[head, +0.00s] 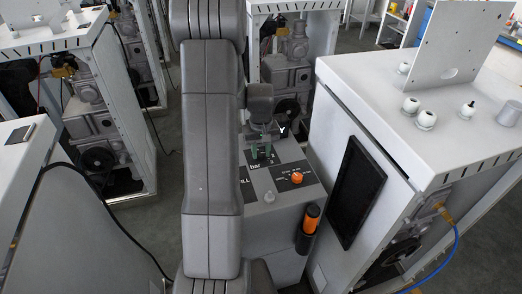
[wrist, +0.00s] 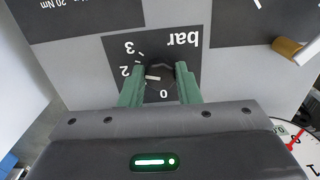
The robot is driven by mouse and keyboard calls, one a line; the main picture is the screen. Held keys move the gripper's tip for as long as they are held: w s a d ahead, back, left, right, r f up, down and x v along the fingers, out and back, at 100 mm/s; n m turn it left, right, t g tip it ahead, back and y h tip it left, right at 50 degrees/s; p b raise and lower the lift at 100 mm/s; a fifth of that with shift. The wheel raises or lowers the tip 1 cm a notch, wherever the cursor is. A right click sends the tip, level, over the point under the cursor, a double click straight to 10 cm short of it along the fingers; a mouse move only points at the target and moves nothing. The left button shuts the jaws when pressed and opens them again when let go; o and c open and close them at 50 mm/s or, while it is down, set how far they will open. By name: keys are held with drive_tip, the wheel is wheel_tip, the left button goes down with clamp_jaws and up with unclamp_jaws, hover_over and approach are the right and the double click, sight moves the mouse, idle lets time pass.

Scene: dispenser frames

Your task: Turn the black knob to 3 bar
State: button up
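The black knob (wrist: 162,72) sits on a dark scale plate marked "bar" in the wrist view. The plate shows 0, 2 and 3, upside down in this view. A white mark on the knob points left, close to the 2 and short of the 3. My gripper (wrist: 162,68) has its two green fingers on either side of the knob, and the knob fills the gap between them. In the head view my gripper (head: 262,152) reaches down onto the panel, and its fingers hide the knob.
An orange knob (head: 297,177) and an orange-black handle (head: 308,219) are right of my gripper on the same grey dispenser (head: 262,212). A tall white cabinet (head: 395,135) stands close on the right. A round gauge with a red needle (wrist: 297,141) shows at the wrist view's lower right.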

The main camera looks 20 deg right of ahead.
drive_tip(key=shift+c, duration=1.2)
drive_tip(key=shift+m, duration=0.3)
drive_tip(key=shift+m+b, duration=0.6)
drive_tip(key=shift+m, duration=0.3)
drive_tip(key=shift+a+m+b, duration=0.1)
drive_tip(key=shift+m+b, duration=0.4)
drive_tip(key=shift+m, duration=1)
drive_tip(key=o, duration=1)
drive_tip(key=shift+r, duration=0.15)
